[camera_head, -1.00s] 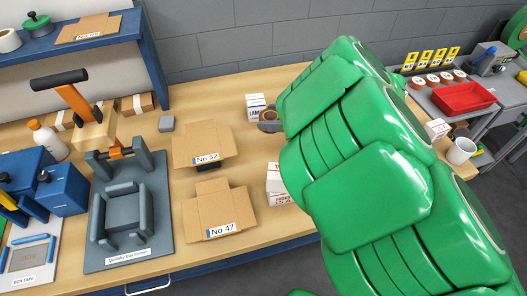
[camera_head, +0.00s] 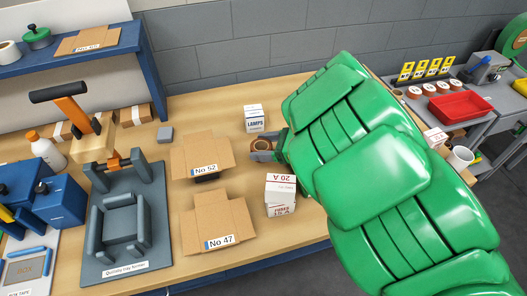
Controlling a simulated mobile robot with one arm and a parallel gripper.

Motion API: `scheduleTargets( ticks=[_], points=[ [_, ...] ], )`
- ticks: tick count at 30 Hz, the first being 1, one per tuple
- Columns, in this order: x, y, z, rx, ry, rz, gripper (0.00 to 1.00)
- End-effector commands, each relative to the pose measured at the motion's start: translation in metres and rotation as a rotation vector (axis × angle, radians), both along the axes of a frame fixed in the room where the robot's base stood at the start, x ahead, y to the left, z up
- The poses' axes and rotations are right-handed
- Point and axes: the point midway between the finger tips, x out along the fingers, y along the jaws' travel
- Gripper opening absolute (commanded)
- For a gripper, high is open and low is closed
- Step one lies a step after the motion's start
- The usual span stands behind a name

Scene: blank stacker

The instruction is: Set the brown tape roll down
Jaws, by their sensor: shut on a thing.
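The brown tape roll (camera_head: 261,144) is a small brown ring at the end of my green arm, right of the middle of the workbench. My grey gripper (camera_head: 263,151) is shut on it. The arm hides the right part of the gripper. The roll is close above or at the bench top; I cannot tell whether it touches.
A LAMPS box (camera_head: 254,119) stands just behind the gripper, and fuse boxes (camera_head: 281,194) stand in front of it. Flat carton blanks, No 52 (camera_head: 201,153) and No 47 (camera_head: 216,221), lie to the left. Bare wood (camera_head: 244,172) shows between them and the gripper.

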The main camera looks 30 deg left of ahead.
Motion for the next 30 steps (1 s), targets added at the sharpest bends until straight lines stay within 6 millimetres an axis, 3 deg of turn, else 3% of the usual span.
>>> scheduleTargets(
  ticks=[8,30],
  points=[
    [0.0,0.0,-0.022,0.002,0.001,0.001,0.38],
    [0.0,0.0,-0.035,-0.001,0.0,0.0,0.38]
  ],
)
